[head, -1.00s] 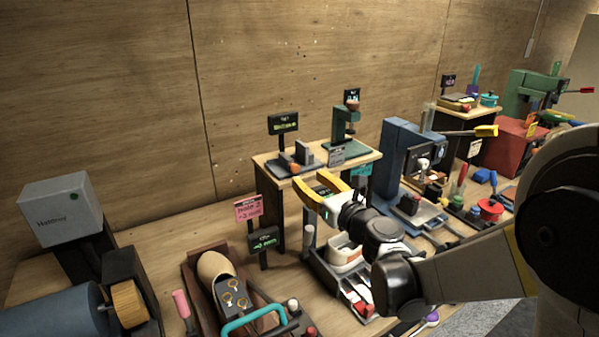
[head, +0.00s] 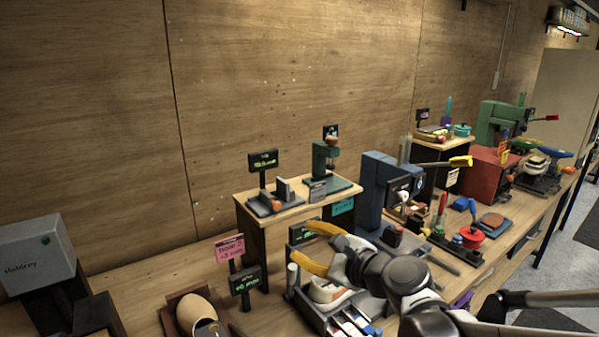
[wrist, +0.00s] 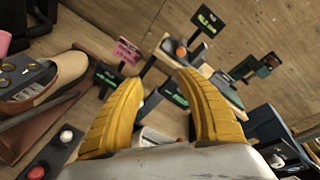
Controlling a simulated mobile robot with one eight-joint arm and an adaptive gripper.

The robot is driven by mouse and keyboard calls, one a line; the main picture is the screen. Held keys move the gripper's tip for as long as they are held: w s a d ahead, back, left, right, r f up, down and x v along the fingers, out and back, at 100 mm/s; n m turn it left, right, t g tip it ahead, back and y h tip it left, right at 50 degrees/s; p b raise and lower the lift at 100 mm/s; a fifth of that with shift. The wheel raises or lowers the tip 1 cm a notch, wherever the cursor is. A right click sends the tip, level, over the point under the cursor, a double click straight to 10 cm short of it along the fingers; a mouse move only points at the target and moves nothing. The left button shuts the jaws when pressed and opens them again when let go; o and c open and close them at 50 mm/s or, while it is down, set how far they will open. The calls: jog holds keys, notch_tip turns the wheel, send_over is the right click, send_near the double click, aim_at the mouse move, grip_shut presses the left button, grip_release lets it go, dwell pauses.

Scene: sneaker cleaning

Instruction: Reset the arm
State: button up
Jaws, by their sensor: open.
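My gripper (head: 303,248) has yellow fingers spread apart with nothing between them. In the head view it hangs over the front of the bench, before the small raised shelf, pointing left. In the wrist view the two yellow fingers (wrist: 158,100) are wide apart and empty. My grey and black arm reaches in from the lower right of the head view. A tan shoe form (head: 196,313) lies in a brown tray at the lower left, apart from my gripper. A white shoe-like item (head: 328,291) sits below my gripper and is partly hidden.
A raised wooden shelf (head: 290,213) with small devices stands behind my gripper. A pink sign (head: 229,248) and a dark display (head: 244,281) stand to its left. A blue press (head: 377,190), a red box (head: 484,172) and a green machine (head: 500,122) line the right.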

jog(key=s+d+f+n+g+h, duration=0.2)
jog(key=s+d+f+n+h, duration=0.1)
jog(key=s+d+n, duration=0.5)
jog(key=s+d+f+n+g+h, duration=0.3)
jog(key=s+d+n+h, duration=0.3)
jog(key=s+d+n, duration=0.3)
jog(key=s+f+n, duration=0.1)
jog(key=s+n, duration=0.1)
jog(key=s, duration=0.2)
jog(key=shift+d+f, duration=0.2)
jog(key=shift+f, duration=0.1)
